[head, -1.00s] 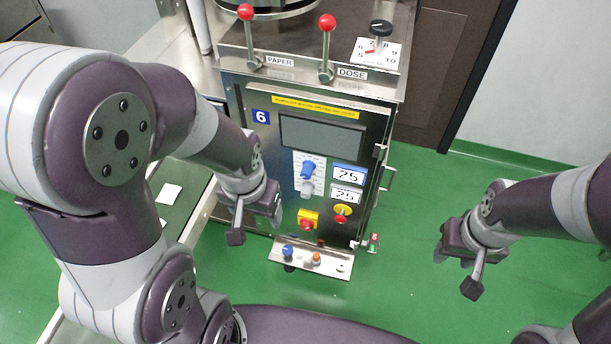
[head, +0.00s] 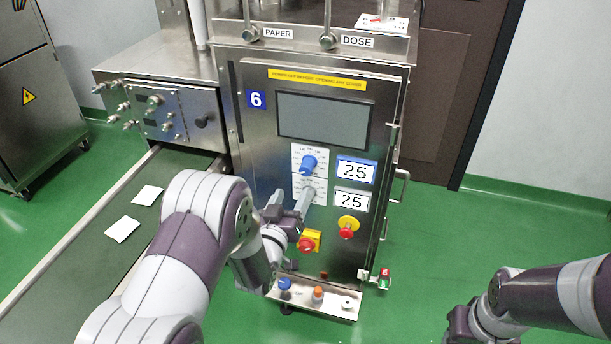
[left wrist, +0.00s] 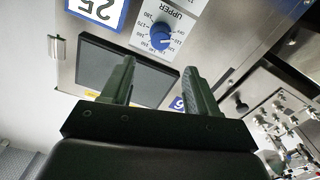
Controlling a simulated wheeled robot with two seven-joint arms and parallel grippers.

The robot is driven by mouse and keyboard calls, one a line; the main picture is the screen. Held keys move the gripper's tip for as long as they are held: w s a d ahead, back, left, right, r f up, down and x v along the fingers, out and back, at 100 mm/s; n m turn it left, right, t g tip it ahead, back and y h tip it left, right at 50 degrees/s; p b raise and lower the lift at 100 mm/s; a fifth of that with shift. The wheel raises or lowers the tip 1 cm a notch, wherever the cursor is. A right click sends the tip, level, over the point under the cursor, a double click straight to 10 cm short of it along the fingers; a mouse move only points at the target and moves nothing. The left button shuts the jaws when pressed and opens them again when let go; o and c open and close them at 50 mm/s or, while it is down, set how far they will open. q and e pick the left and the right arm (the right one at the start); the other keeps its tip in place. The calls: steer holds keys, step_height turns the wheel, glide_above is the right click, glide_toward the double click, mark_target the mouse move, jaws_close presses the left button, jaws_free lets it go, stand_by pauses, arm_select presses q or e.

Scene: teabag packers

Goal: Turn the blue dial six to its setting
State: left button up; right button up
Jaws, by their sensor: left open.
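The blue dial (head: 308,165) sits on a white scale plate on the front panel of the machine marked 6 (head: 257,99). In the left wrist view the blue dial (left wrist: 161,36) appears upside down beside the word UPPER, beyond the fingers. Its exact setting is too small to read surely. My left gripper (head: 290,202) is open, just below the blue dial in the head view and apart from it. In the wrist view my left gripper (left wrist: 156,66) has nothing between its fingers. My right gripper (head: 462,325) is at the bottom right, partly cut off.
Red knobs on yellow (head: 309,241) (head: 348,227) sit below. A small shelf (head: 330,309) juts out underneath. A belt (head: 100,235) runs at left. Green floor is clear at right.

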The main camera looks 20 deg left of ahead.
mark_target(304, 170)
arm_select(q)
steer(key=w+b, duration=0.2)
steer(key=w, duration=0.9)
steer(key=shift+w+d, duration=0.2)
steer(key=c, duration=1)
